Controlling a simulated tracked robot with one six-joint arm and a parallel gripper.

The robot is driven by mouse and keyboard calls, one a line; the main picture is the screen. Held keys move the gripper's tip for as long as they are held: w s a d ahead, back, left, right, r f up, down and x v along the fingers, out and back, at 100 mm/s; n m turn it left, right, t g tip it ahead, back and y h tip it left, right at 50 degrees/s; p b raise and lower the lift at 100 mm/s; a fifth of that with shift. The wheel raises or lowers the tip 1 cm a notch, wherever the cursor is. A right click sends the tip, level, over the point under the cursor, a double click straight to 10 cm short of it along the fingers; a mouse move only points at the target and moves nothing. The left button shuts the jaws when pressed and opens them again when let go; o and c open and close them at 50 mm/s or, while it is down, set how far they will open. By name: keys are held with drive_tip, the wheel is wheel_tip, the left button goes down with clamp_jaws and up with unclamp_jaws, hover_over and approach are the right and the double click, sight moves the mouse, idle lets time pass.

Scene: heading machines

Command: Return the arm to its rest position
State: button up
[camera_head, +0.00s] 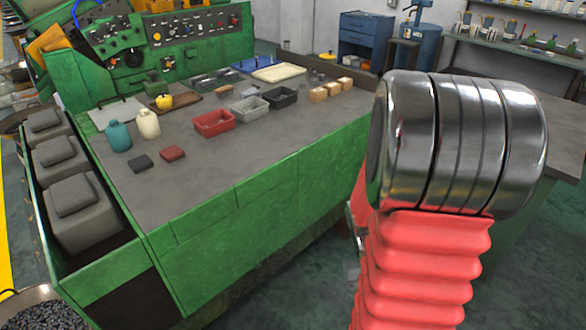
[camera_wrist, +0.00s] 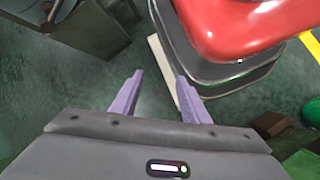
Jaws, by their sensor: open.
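My gripper (camera_wrist: 160,100) shows in the wrist view, with its two purple fingers spread apart and nothing between them. It points down over the green floor (camera_wrist: 75,95). In the head view, my arm's red bellows and silver joint stand at the right, in front of the green machine bench (camera_head: 270,210). The gripper itself cannot be made out clearly in the head view.
The bench top holds a red bin (camera_head: 214,123), a dark bin (camera_head: 280,97), a teal bottle (camera_head: 118,136) and a cream bottle (camera_head: 148,124). Grey blocks (camera_head: 75,200) stand along its left side. A blue cabinet (camera_head: 365,38) stands behind.

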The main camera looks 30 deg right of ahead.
drive_tip(key=w+a+r+n+t+h, duration=0.1)
drive_tip(key=w+a+r+n+t, duration=0.15)
drive_tip(key=w+a+r, duration=0.45)
drive_tip(key=w+a+r+n+t, duration=0.4)
drive_tip(key=a+r+t, duration=0.5)
drive_tip(key=a+r, duration=0.6)
drive_tip(key=shift+w+r, duration=0.35)
drive_tip(key=shift+w, duration=0.85)
drive_tip(key=shift+d, duration=0.1)
drive_tip(key=shift+c, duration=1.4)
drive_tip(key=shift+d, duration=0.15)
